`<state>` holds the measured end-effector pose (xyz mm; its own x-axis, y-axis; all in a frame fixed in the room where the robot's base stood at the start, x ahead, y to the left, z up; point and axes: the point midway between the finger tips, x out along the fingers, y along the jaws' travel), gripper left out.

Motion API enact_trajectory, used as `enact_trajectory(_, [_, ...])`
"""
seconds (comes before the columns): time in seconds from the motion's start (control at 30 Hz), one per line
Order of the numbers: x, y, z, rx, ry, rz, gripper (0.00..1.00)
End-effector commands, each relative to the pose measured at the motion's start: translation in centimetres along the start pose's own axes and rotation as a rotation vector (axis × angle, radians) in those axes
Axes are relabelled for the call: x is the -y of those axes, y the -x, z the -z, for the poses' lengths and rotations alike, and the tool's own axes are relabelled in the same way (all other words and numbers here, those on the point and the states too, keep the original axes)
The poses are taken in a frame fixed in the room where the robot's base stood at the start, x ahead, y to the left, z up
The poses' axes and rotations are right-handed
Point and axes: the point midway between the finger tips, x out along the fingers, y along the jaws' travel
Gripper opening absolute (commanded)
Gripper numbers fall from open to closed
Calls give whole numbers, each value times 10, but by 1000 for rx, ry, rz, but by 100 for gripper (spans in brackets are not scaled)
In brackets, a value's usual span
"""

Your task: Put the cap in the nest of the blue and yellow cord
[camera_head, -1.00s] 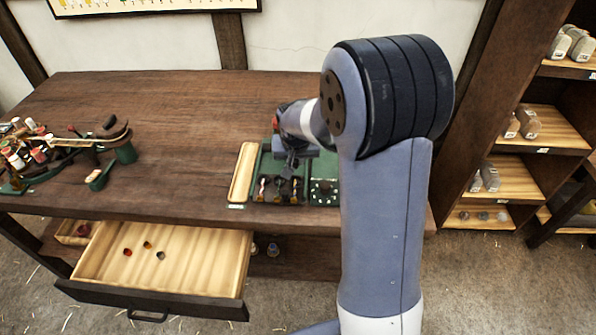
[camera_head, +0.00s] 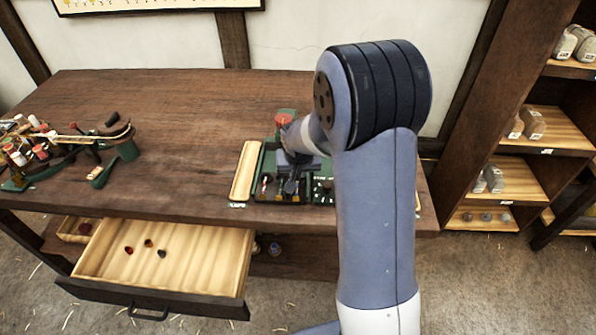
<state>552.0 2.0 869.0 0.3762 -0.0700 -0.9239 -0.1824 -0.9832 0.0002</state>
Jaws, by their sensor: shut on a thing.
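My gripper (camera_head: 290,192) points down over the front of the green tray (camera_head: 250,196) on the bench. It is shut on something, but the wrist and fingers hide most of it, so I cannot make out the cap. Small coloured cord pieces (camera_head: 265,183) show at the left of the gripper, in the dark front part of the tray. I cannot tell which nest holds the blue and yellow cord. A green panel with small white marks (camera_head: 322,187) lies just right of the gripper, partly behind my arm.
A pale wooden strip (camera_head: 243,172) lies along the tray's left side. The open drawer (camera_head: 165,262) below holds a few small dark and red pieces. Spools and a green tool (camera_head: 125,150) stand at the left. The bench middle (camera_head: 180,120) is clear.

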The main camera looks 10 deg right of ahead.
Motion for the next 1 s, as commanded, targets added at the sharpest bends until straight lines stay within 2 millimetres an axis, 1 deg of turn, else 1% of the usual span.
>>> enact_trajectory(0.07, [0,-4,-1,0,0,0,0])
enact_trajectory(0.17, [0,-3,-1,0,0,0,0])
enact_trajectory(0.2, [0,-2,-1,0,0,0,17])
enact_trajectory(0.47, [0,-2,-1,0,0,0,38])
enact_trajectory(0.77, [0,0,0,0,0,0,38])
enact_trajectory(0.87, [0,6,3,0,0,0,38])
enact_trajectory(1.0, [0,20,5,-4,0,1,38])
